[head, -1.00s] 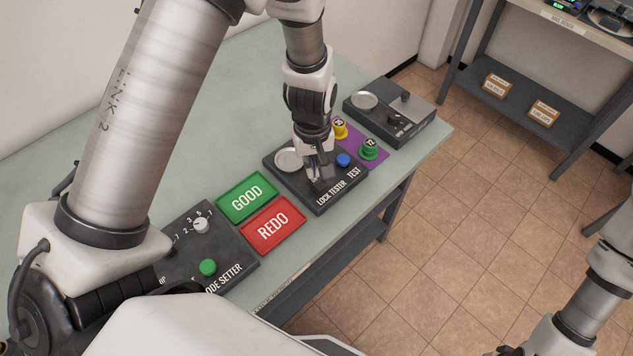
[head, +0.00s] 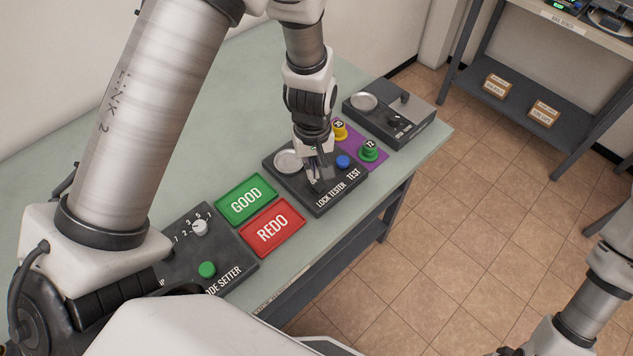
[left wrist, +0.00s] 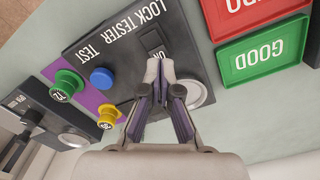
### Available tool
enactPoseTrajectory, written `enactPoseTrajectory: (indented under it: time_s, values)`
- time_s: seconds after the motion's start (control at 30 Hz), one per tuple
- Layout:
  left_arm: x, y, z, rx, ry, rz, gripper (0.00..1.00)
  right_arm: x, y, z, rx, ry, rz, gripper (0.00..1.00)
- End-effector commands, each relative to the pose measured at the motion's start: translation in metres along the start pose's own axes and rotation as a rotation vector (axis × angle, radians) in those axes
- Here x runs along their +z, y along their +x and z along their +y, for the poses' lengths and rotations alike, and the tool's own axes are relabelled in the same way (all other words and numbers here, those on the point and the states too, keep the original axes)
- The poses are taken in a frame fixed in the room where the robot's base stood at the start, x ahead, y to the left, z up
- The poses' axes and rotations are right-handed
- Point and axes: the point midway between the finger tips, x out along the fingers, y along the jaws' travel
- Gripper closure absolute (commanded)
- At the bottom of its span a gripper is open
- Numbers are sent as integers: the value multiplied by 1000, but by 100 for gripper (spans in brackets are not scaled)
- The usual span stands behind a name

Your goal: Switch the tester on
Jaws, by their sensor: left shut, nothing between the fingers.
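The lock tester (head: 320,203) is a dark box on the green table, with a round silver dish (head: 288,160) and a blue TEST button (head: 343,161). In the left wrist view the tester (left wrist: 110,50) shows a switch (left wrist: 156,47) marked ON, partly hidden behind my fingers. My left gripper (head: 314,179) is shut and empty, pointing down over the tester; its fingertips (left wrist: 160,66) are at the switch, and I cannot tell whether they touch it. The blue button (left wrist: 102,78) is clear of the fingers. My right gripper is not in view.
A green GOOD tray (head: 246,213) and red REDO tray (head: 292,238) lie left of the tester, beside the code setter (head: 240,264). Right of it are a purple mat (head: 354,140) with yellow (head: 340,130) and green (head: 368,151) locks, and another dark device (head: 408,128).

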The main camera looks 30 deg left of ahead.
Motion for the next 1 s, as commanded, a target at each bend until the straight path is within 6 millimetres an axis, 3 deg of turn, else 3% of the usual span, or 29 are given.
enactPoseTrajectory:
  time_s: [1.0]
  values:
    - [0, 14, 0, 0, 0, 0, 100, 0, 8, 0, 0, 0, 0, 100]
